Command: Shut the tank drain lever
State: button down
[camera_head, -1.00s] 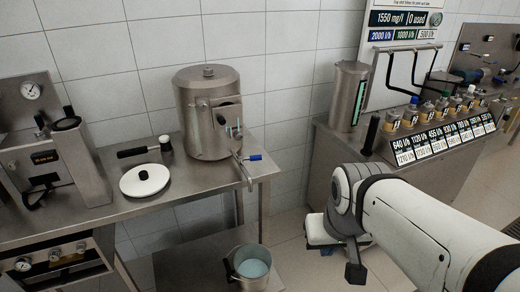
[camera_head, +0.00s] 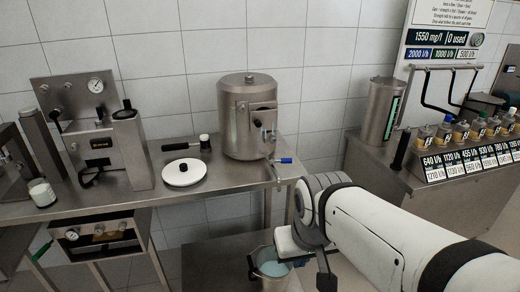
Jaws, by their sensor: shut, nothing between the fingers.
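The steel tank (camera_head: 248,120) stands on the back right part of the left bench. A drain lever with a blue grip (camera_head: 286,160) sticks out to the right at its lower front, roughly level, beside a downward spout. My gripper (camera_head: 326,274) is below and to the right of the lever, apart from it, at the end of my white arm. It is shut and empty; its fingertips are partly hidden and small in view.
A bucket (camera_head: 254,272) with pale blue liquid stands below the spout, partly covered by my wrist. A white disc (camera_head: 178,176) and a dark-handled tool lie left of the tank. A second bench with bottles (camera_head: 462,131) stands at right.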

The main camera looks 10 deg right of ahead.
aim_at(271, 161)
jog(key=i, duration=1)
jog(key=u, duration=0.05)
